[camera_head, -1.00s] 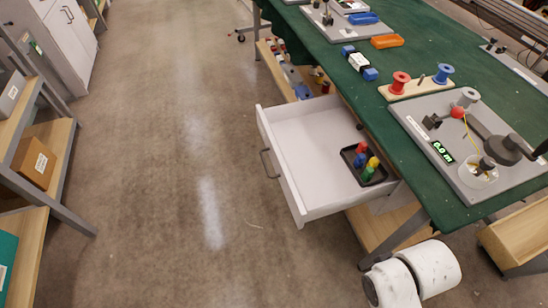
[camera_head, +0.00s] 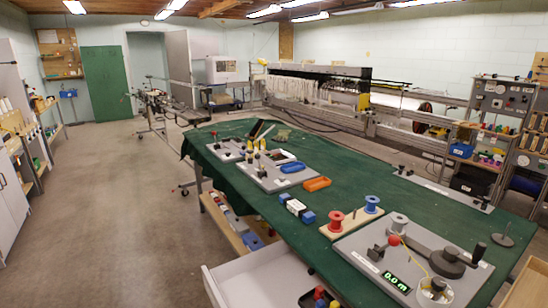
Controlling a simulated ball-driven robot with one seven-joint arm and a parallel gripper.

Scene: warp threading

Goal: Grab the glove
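A small, olive-brown, crumpled item (camera_head: 282,135) lies near the far end of the green-covered table (camera_head: 340,205). It may be the glove, but it is too small to tell for sure. No other glove can be made out. My gripper is not in view.
An open white drawer (camera_head: 255,282) juts from the table's near left side. The floor (camera_head: 120,215) to the left is clear. A long loom (camera_head: 320,90) stands behind.

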